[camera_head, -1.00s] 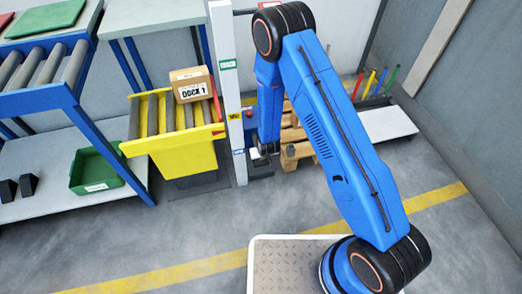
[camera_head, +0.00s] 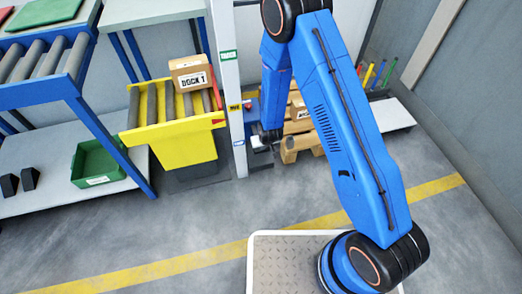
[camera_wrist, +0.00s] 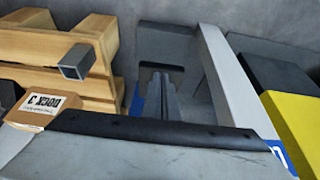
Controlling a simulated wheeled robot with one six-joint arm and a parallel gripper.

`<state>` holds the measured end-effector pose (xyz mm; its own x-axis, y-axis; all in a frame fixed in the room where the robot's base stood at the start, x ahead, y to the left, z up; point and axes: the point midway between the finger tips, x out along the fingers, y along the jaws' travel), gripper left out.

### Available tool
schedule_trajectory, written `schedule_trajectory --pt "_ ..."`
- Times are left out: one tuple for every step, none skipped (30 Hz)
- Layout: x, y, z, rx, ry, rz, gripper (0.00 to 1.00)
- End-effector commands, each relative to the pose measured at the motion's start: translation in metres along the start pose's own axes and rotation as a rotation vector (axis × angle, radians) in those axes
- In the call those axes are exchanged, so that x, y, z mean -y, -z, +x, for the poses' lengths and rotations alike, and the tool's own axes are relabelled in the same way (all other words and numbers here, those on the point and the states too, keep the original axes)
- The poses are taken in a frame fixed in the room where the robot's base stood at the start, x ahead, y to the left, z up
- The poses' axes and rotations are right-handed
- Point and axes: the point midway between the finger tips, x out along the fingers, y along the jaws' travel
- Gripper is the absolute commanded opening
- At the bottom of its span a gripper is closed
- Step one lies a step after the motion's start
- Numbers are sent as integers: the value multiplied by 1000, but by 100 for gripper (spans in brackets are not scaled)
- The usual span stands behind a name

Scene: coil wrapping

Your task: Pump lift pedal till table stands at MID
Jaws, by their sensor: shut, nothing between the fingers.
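The yellow lift table (camera_head: 180,151) with grey rollers carries a cardboard box (camera_head: 189,73) marked DOCK 1. Beside it stands a pale post (camera_head: 228,78) with a green label at the top, a yellow MID label (camera_head: 235,107) and a blue label (camera_head: 239,143) low down. The table's red pointer (camera_head: 218,122) shows a little below the MID label in the picture. My gripper (camera_head: 268,137) is low, just right of the post, shut and empty. The pedal is not clearly visible. A dark studded bar (camera_wrist: 150,129) crosses the wrist view; I cannot tell whether it is the pedal.
A wooden pallet (camera_wrist: 65,82) with a DOCK 3 box (camera_wrist: 35,109) is close beside my gripper. A blue roller rack (camera_head: 45,85) and green bin (camera_head: 97,163) are at left. Coloured rods (camera_head: 376,75) stand at the back right.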

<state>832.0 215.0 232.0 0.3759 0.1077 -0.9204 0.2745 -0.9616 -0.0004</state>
Motion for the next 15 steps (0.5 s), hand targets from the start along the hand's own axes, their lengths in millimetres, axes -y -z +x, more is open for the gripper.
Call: schedule_trajectory --pt "0 0 -9 -3 1 0 0" --pt "1 -1 -14 -2 1 -1 0" --pt "1 -2 -20 -2 1 -1 0" --pt "1 -2 -25 -3 1 -1 0" --pt "1 -3 -30 -3 1 -1 0" --pt "1 -5 -36 -3 1 -1 0" --pt "1 -5 -40 -4 1 -1 0" --pt "1 -5 -44 -4 1 -1 0" --pt "1 -7 -50 -4 1 0 0" --pt "1 -8 -53 -4 1 0 0" --pt "1 -8 -57 -4 1 0 0" --pt "1 -8 -61 -4 1 0 0" --pt "1 -9 -64 -4 1 0 0" --pt "1 -9 -66 -4 1 -1 0" --pt "1 -10 -69 -4 1 -1 0"
